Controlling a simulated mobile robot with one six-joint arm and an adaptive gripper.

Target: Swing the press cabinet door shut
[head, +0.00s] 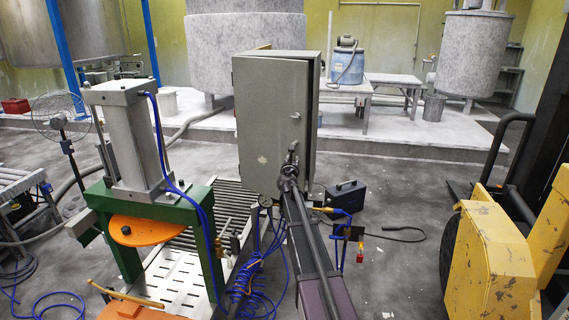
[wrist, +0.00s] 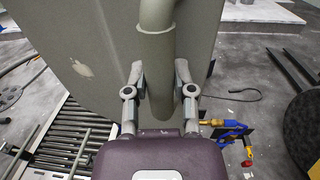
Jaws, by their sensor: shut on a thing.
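The press cabinet (head: 312,115) is a grey-green box standing behind the press bed. Its broad door panel (head: 265,120) faces me, with a small catch near its right edge. My gripper (head: 290,168) is at the lower right of this panel. In the wrist view the gripper fingers (wrist: 160,92) are closed on either side of a grey round door handle (wrist: 159,60), which hangs down between them. The door face fills the upper left of that view.
The green press frame (head: 120,205) with its orange disc (head: 142,230) stands at the left. Blue hoses (head: 255,285) coil beside my arm. A black case (head: 346,196) lies on the floor behind. A yellow forklift (head: 492,260) stands at the right. Floor between is fairly open.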

